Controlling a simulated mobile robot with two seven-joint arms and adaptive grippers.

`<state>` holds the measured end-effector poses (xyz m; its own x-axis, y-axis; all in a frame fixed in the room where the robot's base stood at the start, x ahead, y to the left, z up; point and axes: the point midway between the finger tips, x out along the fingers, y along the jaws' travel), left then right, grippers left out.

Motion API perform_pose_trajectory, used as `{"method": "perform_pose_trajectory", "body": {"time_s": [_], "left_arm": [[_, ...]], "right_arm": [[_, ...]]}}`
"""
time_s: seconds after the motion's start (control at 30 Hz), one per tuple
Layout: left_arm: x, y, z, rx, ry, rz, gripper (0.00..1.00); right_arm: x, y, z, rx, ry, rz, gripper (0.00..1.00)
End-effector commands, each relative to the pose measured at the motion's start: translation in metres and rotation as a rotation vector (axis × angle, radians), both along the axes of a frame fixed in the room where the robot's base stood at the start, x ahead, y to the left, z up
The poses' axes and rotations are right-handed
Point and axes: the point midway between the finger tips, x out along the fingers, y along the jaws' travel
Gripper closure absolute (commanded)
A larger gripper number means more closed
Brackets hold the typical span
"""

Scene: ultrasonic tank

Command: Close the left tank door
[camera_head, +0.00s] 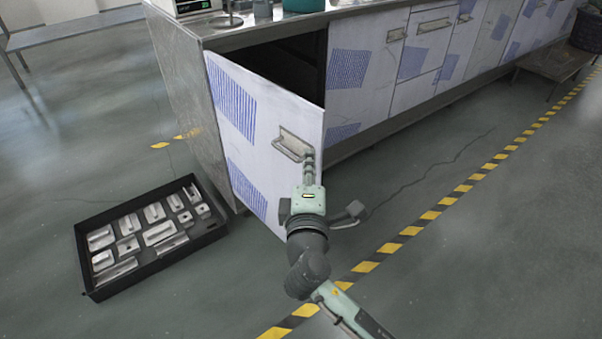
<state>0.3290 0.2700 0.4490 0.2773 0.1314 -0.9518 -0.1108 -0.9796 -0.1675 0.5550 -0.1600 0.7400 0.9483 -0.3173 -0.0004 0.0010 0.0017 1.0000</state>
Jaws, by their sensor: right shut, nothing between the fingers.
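The left tank door (262,125) is a white panel with blue striped patches. It stands open, swung out from the left end of the steel cabinet, with a dark opening behind it. Its metal handle (293,145) is near the top right of the panel. My right gripper (309,160) is shut and empty, its fingertips at the right side of the door front, close beside the handle. I cannot tell whether it touches the door. My left gripper is not in view.
A black tray (150,272) with several metal parts lies on the floor left of the door. A yellow-black floor stripe (430,215) runs along the cabinet. A low bench (556,66) stands at the far right.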

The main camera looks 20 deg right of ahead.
Motion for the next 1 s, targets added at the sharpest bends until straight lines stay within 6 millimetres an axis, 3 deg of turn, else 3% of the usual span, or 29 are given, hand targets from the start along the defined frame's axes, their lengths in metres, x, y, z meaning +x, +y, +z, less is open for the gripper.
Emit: {"method": "perform_pose_trajectory", "body": {"time_s": [0.2, 0.73, 0.87, 1.0], "left_arm": [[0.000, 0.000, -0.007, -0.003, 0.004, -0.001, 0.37], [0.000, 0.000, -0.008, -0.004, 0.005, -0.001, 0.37], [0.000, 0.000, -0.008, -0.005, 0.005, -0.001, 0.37], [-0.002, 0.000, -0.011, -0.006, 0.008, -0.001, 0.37]], "right_arm": [[0.008, -0.016, 0.000, -0.001, 0.000, 0.002, 1.00], [0.011, -0.025, 0.000, -0.002, 0.000, 0.014, 1.00], [0.019, -0.044, 0.001, -0.006, -0.001, 0.054, 1.00], [0.038, -0.079, 0.001, -0.011, -0.001, 0.131, 1.00]]}}
